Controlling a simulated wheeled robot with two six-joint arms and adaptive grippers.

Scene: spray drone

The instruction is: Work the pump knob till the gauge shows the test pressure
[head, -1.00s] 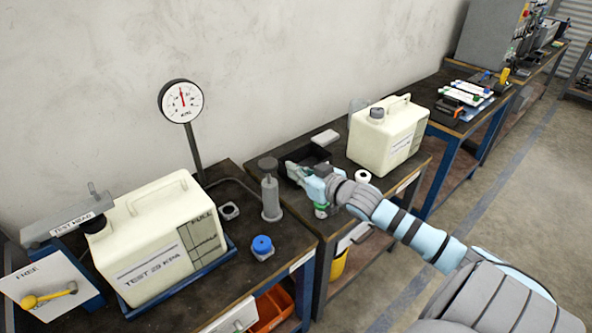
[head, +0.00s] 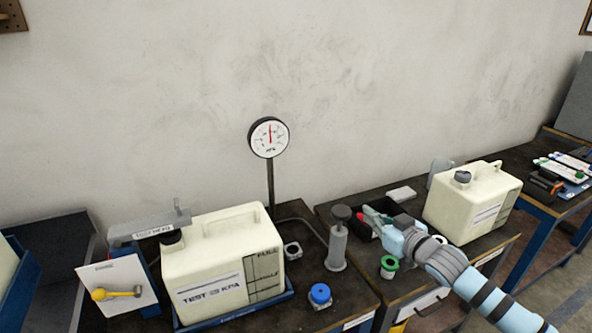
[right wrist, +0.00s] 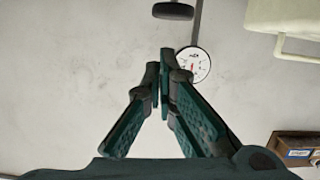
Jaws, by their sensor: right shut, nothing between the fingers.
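The pump (head: 338,246) is a grey cylinder with a dark round knob (head: 340,213) on top, standing on the bench right of the tank. The round white gauge (head: 268,137) stands on a post behind it; its red needle points nearly straight up, and its numbers are too small to read. The cream tank (head: 215,262) is labelled TEST and KPA. My right gripper (head: 369,211) is just right of the knob, apart from it, shut and empty. In the right wrist view its fingertips (right wrist: 159,58) are together, with the gauge (right wrist: 194,64) beyond. My left gripper is not in view.
A blue cap (head: 320,294) and a small grey fitting (head: 292,250) lie near the pump. A green-and-white roll (head: 389,266) sits below my right gripper.

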